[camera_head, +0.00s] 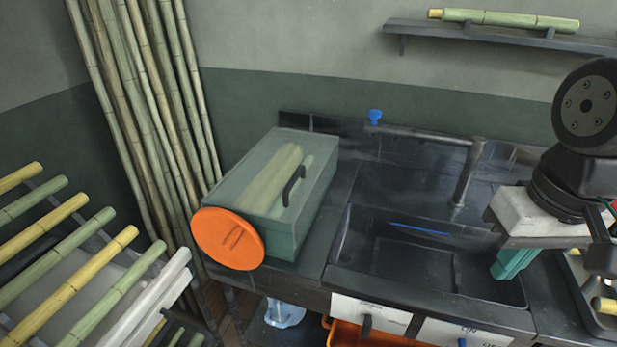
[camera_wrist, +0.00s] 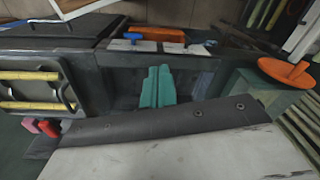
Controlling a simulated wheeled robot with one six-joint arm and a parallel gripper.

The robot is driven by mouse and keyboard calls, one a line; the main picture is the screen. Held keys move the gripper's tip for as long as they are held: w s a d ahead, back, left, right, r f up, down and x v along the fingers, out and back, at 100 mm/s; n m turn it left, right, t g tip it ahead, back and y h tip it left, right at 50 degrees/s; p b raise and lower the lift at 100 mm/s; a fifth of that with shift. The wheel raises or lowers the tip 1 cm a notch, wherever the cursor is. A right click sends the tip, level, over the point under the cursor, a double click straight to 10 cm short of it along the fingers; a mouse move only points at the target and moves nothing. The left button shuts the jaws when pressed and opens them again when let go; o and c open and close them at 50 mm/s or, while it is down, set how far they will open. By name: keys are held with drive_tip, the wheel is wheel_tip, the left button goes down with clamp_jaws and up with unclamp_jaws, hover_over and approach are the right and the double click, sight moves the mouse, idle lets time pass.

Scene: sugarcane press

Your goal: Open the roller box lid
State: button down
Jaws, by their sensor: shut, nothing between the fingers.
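My gripper (camera_head: 508,272) has teal fingers and is shut and empty, over the right part of the sink. It also shows in the wrist view (camera_wrist: 158,88). A translucent green box (camera_head: 283,238) with a dark handle (camera_head: 294,185) on its closed top stands on the counter to the left, apart from the gripper; pale cane pieces show inside. In the wrist view, a dark flat panel (camera_wrist: 50,38) with a bar handle lies at the upper left. I cannot tell for sure which one is the roller box lid.
An orange disc (camera_head: 228,238) is at the green box's front. The dark sink (camera_head: 400,270) has a faucet (camera_head: 468,170) behind it. A tray (camera_wrist: 35,75) with yellow cane pieces lies beside the sink. A wall shelf (camera_head: 490,34) holds cane. A cane rack (camera_head: 75,260) stands left.

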drive_tip(key=w+a+f+m+g+y, duration=0.2)
drive_tip(key=w+a+m+g+y, duration=0.15)
drive_tip(key=w+a+y, duration=0.4)
drive_tip(key=w+a+f+m+g+y, duration=0.2)
drive_tip(key=w+a+m+y, duration=0.4)
drive_tip(key=a, duration=0.3)
drive_tip(key=m+t+y, duration=0.5)
drive_tip(key=m+t, duration=0.7)
approach(308, 195)
drive_tip(key=r+x, duration=0.1)
drive_tip(key=x, duration=0.9)
drive_tip(key=shift+r, duration=0.25)
